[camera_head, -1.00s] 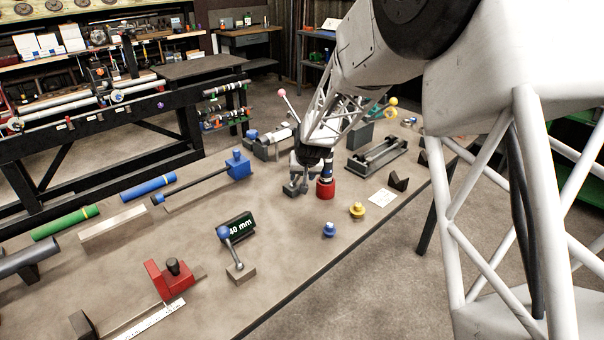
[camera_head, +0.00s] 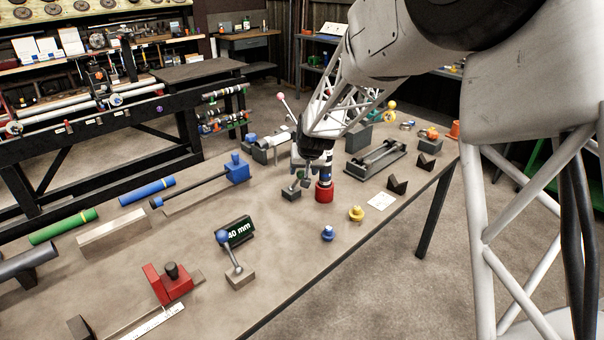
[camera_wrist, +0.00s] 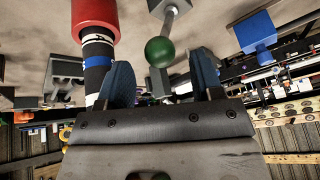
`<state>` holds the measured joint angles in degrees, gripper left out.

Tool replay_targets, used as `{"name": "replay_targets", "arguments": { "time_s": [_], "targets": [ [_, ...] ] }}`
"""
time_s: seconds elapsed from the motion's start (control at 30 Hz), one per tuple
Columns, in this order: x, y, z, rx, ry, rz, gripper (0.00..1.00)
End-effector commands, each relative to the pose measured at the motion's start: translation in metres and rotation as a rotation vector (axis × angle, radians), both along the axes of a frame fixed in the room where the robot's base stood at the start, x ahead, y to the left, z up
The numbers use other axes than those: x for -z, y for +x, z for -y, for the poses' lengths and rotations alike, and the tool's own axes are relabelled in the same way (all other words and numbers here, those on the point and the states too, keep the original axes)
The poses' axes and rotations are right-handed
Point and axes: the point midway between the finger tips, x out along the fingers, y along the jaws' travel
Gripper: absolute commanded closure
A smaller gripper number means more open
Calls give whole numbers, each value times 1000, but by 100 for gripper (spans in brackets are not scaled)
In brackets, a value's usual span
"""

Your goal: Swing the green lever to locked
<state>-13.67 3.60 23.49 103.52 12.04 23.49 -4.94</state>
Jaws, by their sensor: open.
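The green lever is a metal rod with a green ball knob (camera_wrist: 160,51) on its end, in the wrist view. Its rod runs up to a grey block (camera_wrist: 172,8). In the head view the grey block (camera_head: 291,195) sits on the bench, and I cannot make out the green knob by my gripper. My gripper (camera_head: 308,182) is open just above and beside that block. In the wrist view my two fingers (camera_wrist: 163,76) stand either side of the knob, which shows between and just past their tips. I cannot tell whether they touch it. No locked mark is readable.
A red-based post with black, white and blue bands (camera_head: 324,190) stands close beside my gripper; its red end (camera_wrist: 95,15) shows in the wrist view. Another lever with a blue knob (camera_head: 222,236) stands front left. A yellow knob (camera_head: 356,213) and small blue knob (camera_head: 328,233) stand front right.

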Motion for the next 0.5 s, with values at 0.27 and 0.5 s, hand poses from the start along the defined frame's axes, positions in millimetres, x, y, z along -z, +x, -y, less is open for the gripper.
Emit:
{"name": "replay_targets", "arguments": {
  "time_s": [0.27,0.5],
  "targets": [
    [-19,-9,4,0,0,0,40],
    [-22,-10,5,-1,-1,-1,40]
  ]
}}
